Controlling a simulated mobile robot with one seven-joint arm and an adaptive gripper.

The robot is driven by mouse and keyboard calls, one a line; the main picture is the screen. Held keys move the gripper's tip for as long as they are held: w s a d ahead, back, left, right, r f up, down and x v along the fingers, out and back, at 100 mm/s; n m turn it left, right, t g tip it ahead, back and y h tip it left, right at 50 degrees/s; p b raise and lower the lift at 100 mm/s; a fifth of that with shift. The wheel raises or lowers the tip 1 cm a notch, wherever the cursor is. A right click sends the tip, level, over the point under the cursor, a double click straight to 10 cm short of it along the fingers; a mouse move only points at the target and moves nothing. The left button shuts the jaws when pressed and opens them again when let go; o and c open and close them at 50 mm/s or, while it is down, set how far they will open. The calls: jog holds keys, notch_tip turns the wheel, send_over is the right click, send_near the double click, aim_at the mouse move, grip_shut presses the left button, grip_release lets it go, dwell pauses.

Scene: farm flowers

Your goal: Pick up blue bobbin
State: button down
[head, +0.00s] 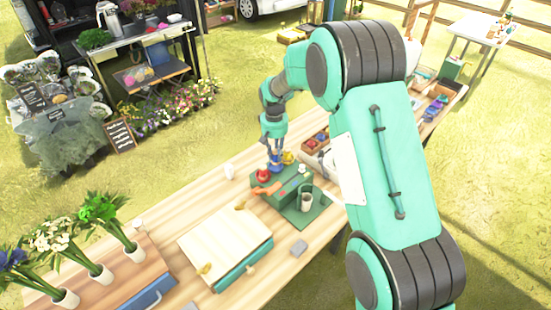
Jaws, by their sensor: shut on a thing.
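The blue bobbin (275,166) is in the middle of the head view, directly under my gripper (275,158). My gripper points down and is shut on the blue bobbin. The bobbin is small here and partly covered by the fingers. It is at the back edge of a green box (290,187) on the wooden table; I cannot tell whether it touches the box. A red bobbin (263,175) is close on its left and a yellow one (288,157) close on its right.
A glass (307,199) stands on a green mat right of the box. A pale board (226,243) lies in front. Flowers in white vases (134,250) stand at the left. Wooden trays (315,141) lie behind. The tabletop left of the box is mostly clear.

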aim_at(275, 151)
jog(key=shift+r+p, duration=0.4)
jog(key=shift+r, duration=2.8)
